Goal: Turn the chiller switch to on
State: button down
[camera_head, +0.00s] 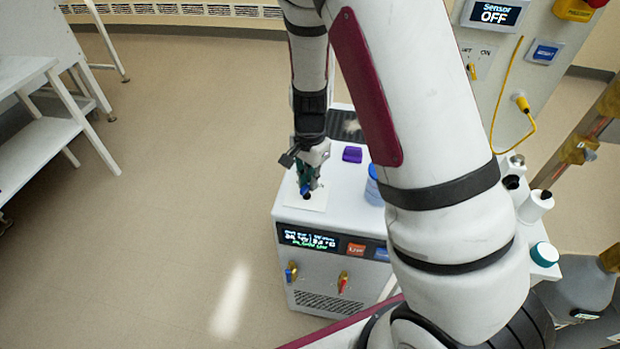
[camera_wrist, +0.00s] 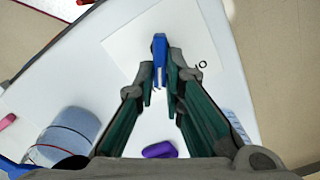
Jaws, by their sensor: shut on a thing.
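The chiller (camera_head: 310,262) is a white box with a dark display and two valves on its front. Its switch (camera_wrist: 160,52) is a blue lever on a pale square plate (camera_wrist: 122,48) on the chiller's top. Small dark marks show on the plate to the right of the lever in the wrist view. My gripper (camera_wrist: 160,80) points down at the plate and is shut on the blue lever, with a green finger on each side. In the head view my gripper (camera_head: 307,185) hides most of the lever. Which way the lever is set is hard to tell.
A purple object (camera_head: 352,154) and a blue cylinder (camera_head: 374,188) stand on the chiller near my gripper. The floor (camera_head: 180,150) left of the chiller is clear.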

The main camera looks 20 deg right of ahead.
jog(key=c, duration=1.7)
grip_release()
jog(key=shift+r, duration=0.15)
notch_tip(320, 180, up, 12)
jog(key=shift+f, duration=0.1)
jog(key=s+r+n+t, duration=0.1)
jog(key=s+r+n, duration=0.3)
jog(key=s+r, duration=0.2)
jog(key=s+r+n+t, duration=0.2)
jog(key=s+r+n, duration=0.2)
jog(key=s+r, duration=0.2)
jog(key=s+a+r+n+t, duration=0.1)
jog(key=s+r+n+t, duration=0.1)
jog(key=s+r+n, duration=0.3)
jog(key=shift+s+r, duration=0.3)
jog(key=shift+s, duration=0.45)
jog(key=shift+s+r, duration=0.25)
jog(key=shift+s, duration=0.55)
jog(key=shift+s+r, duration=0.3)
jog(key=shift+s, duration=0.45)
